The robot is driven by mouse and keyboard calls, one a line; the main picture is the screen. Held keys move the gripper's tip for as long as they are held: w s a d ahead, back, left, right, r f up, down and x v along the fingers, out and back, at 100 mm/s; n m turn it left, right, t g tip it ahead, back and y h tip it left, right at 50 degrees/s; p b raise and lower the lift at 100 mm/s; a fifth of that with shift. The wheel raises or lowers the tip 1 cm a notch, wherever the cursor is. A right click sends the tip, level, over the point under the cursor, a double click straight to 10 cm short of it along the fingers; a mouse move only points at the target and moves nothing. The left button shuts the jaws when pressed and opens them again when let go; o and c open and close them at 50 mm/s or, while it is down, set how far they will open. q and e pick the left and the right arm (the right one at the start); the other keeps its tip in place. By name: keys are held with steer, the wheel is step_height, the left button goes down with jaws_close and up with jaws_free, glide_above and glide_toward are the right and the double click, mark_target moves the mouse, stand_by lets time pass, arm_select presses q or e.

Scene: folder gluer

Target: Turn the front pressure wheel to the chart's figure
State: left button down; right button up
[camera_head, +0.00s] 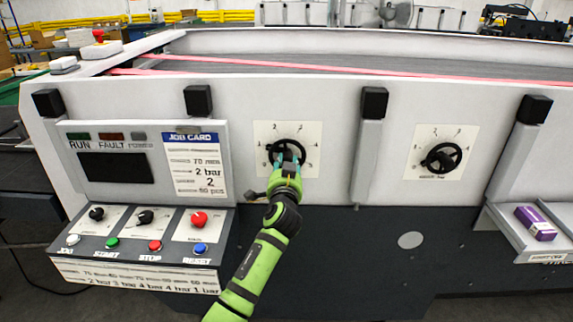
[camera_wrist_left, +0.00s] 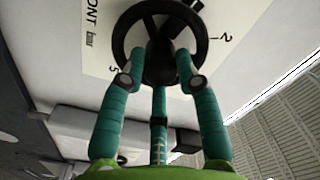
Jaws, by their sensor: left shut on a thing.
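The front pressure wheel (camera_head: 285,142) is a black handwheel on a white dial plate on the machine's side. It also shows in the left wrist view (camera_wrist_left: 120,38), beside the words "FRONT bar" and figures including 2 and 5. My left gripper (camera_head: 287,159) is at this wheel; its teal fingers (camera_wrist_left: 158,76) are shut on it and partly cover it in the head view. I cannot read the pointer's setting. The job card (camera_head: 195,165) reads 70 mm, 2 bar, 2. A chart strip (camera_head: 135,277) below the control box has rows of mm and bar figures. My right gripper is not in view.
A second black handwheel (camera_head: 441,157) is on a similar plate to the right. The control box (camera_head: 140,235) at left has knobs and coloured buttons. A purple box (camera_head: 536,223) lies on a shelf at right. Black-capped posts (camera_head: 370,140) stand out from the panel.

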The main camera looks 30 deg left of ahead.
arm_select(q)
steer(key=shift+r, duration=0.15)
steer(key=c, duration=0.9)
jaws_free()
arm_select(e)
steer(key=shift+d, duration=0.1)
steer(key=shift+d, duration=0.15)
arm_select(q)
steer(key=shift+d, duration=0.1)
steer(key=v, duration=1.2)
steer(key=shift+w, duration=0.1)
